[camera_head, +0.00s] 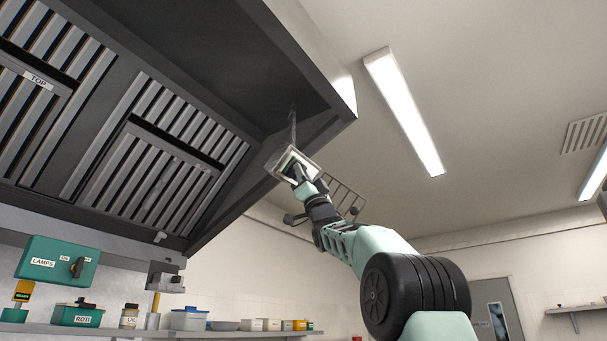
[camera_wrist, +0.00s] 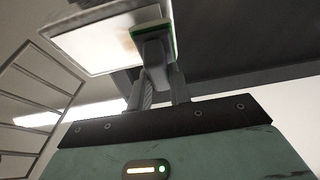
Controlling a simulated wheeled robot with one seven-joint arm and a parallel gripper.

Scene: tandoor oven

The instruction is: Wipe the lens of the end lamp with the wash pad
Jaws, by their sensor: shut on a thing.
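The end lamp (camera_head: 276,158) hangs on a stem under the front corner of the dark hood. Its pale square lens (camera_wrist: 95,45) fills the upper left of the wrist view and has a brownish smear near the pad. My gripper (camera_head: 306,188) is shut on the grey holder of the wash pad, and its fingers (camera_wrist: 165,92) also show in the wrist view. The wash pad (camera_wrist: 153,27), with a green edge, is up against the lens or very close to it; contact cannot be told. The pad hides part of the lens.
A wire guard (camera_head: 346,198) hangs open beside the lamp, right of my gripper; it shows at the left of the wrist view (camera_wrist: 38,93). The hood (camera_head: 215,60) is close above. A shelf (camera_head: 235,333) with boxes and jars runs along the wall below.

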